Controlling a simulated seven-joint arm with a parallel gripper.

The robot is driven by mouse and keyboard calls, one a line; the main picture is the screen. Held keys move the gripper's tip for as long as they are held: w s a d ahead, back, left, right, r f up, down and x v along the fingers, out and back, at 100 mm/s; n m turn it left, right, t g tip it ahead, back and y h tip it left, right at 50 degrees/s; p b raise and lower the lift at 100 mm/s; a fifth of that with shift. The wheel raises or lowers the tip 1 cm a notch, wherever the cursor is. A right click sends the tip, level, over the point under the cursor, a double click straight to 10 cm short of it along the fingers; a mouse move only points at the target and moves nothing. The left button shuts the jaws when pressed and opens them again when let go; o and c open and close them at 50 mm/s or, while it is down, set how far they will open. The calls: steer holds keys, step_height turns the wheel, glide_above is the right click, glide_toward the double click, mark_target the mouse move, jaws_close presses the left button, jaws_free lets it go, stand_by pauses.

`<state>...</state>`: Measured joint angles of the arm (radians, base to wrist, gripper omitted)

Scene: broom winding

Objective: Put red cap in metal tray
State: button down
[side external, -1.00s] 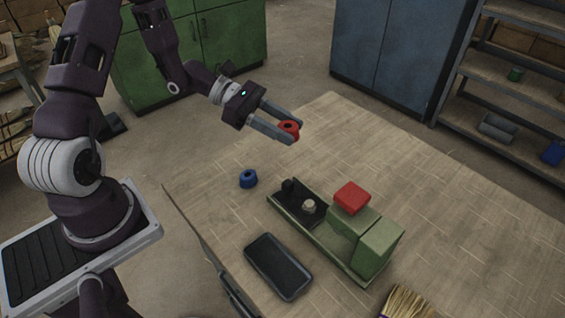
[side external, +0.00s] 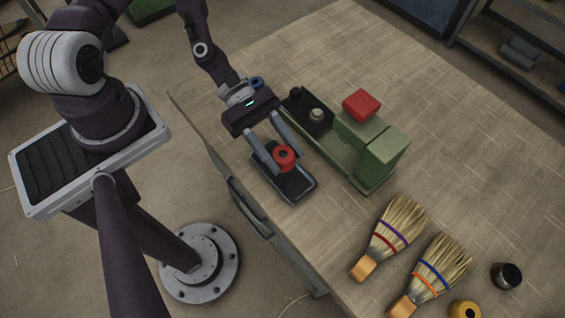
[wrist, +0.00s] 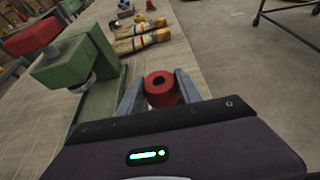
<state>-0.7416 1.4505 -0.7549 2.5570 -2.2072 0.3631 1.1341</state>
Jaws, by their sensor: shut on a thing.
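The red cap (side external: 284,156) is a short red ring with a dark hole. My gripper (side external: 280,158) is shut on it, with a finger on each side. In the side view the cap appears over the dark metal tray (side external: 298,188), which lies near the table's left edge. The height of the cap above the tray is hard to tell. In the wrist view the cap (wrist: 161,88) sits between the fingertips, hole facing the camera, and the tray is hidden behind my gripper.
A green winding machine (side external: 376,158) with a red block (side external: 361,105) on top stands right of the tray. A blue cap (side external: 257,83) is behind my wrist. Two brooms (side external: 395,232), a dark cup (side external: 506,276) and a yellow roll (side external: 464,309) lie toward the front right.

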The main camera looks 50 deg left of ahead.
mark_target(280, 163)
step_height(280, 163, down, 2)
steer(key=shift+f, duration=0.3)
steer(key=shift+f, duration=0.4)
steer(key=shift+f, duration=0.2)
steer(key=c, duration=0.8)
jaws_free()
steer(key=shift+s, duration=0.1)
